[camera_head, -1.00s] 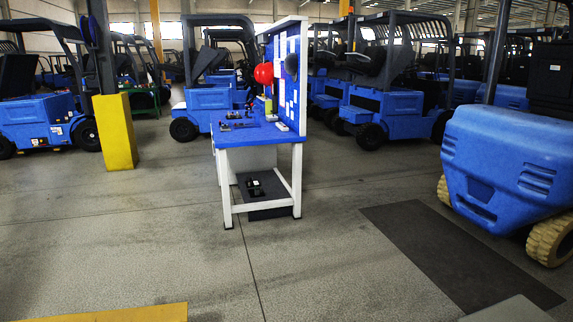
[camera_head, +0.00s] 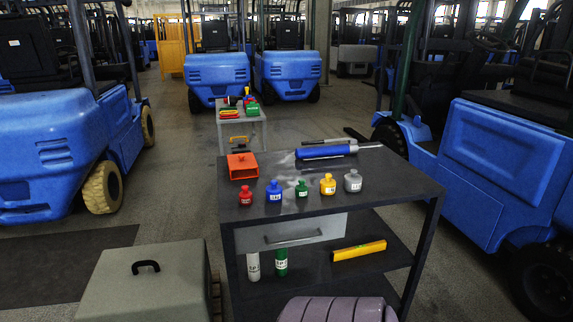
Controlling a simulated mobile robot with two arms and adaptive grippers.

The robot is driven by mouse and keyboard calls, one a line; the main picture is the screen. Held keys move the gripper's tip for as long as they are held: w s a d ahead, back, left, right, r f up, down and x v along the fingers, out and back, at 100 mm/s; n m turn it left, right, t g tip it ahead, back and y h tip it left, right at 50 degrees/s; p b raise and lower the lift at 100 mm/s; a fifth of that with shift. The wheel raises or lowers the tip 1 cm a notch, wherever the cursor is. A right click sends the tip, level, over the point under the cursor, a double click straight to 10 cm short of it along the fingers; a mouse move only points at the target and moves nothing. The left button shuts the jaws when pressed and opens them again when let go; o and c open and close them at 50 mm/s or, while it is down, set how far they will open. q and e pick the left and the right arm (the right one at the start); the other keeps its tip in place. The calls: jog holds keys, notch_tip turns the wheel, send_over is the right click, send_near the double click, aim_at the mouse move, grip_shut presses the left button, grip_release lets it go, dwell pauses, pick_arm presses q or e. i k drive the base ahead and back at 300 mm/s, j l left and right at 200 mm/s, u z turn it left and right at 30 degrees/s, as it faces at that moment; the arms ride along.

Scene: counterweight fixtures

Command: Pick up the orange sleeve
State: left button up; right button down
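An orange, box-like sleeve (camera_head: 242,166) lies on the dark top of a work cart (camera_head: 290,215), near its back left corner. Its front end looks open and dark inside. Neither of my grippers is in view, so nothing of mine is near the sleeve.
Small red, blue, green, yellow and grey bottles (camera_head: 301,188) stand in front of the sleeve. A blue tool (camera_head: 325,151) lies to its right. A grey case (camera_head: 145,285) stands left of the cart. Blue forklifts (camera_head: 500,160) flank both sides. Floor is clear at back left.

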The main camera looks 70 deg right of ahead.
aim_at(241, 166)
jog(key=z, duration=2.1)
jog(key=i+l+z, duration=0.1)
jog(key=i, duration=0.35)
jog(key=i+l+z, duration=0.1)
jog(key=i, duration=0.4)
